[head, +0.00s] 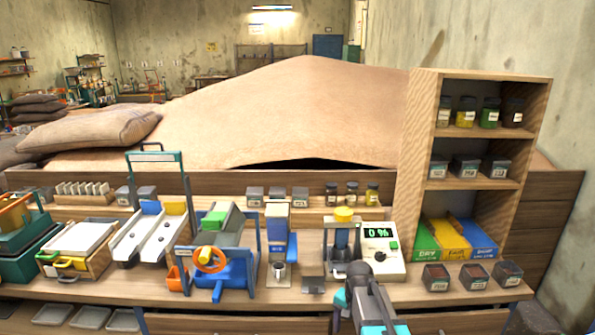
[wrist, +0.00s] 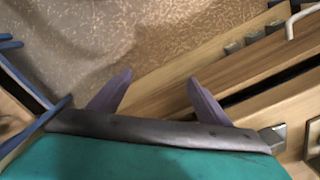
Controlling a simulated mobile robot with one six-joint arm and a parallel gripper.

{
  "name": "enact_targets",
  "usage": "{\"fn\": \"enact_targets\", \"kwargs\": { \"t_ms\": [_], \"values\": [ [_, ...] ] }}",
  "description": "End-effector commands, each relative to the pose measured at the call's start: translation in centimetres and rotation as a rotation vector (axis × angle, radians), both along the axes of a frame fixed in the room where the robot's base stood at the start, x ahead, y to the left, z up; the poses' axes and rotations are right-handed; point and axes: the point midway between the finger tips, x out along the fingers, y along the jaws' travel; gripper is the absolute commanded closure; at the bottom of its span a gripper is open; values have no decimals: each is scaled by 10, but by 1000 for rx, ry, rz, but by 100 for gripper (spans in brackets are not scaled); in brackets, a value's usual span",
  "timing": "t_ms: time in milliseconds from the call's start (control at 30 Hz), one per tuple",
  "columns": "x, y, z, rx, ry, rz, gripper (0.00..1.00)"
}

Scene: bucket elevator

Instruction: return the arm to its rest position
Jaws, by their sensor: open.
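My arm (head: 368,300) rises from the bottom edge of the head view, a little right of the middle, in front of the bench. Its dark and teal upper end is near the meter and the yellow-topped device, and the fingertips cannot be made out there. In the wrist view my gripper (wrist: 155,88) shows two purple fingers spread apart with nothing between them. Behind the fingers are a brown mottled surface and slanted wooden boards (wrist: 190,75). I cannot tell how far they are from the fingertips.
The bench holds a meter (head: 381,254) reading 0 %, a yellow-topped device (head: 343,235), a blue machine with an orange wheel (head: 211,262) and twin chutes (head: 150,235). A wooden shelf (head: 545,100) with jars stands right. A large brown heap (head: 290,110) lies behind.

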Motion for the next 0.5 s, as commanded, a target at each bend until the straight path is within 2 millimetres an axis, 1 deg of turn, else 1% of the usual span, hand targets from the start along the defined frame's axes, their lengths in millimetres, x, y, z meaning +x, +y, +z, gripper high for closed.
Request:
{"fn": "enact_targets", "kwargs": {
  "t_ms": [33,200,300,500],
  "values": [
    [-15,0,-11,-1,3,57,29],
    [-48,0,-42,-1,2,263,29],
    [-65,0,-58,-2,1,373,29],
    [-92,0,-79,-2,1,544,29]
  ]
}}
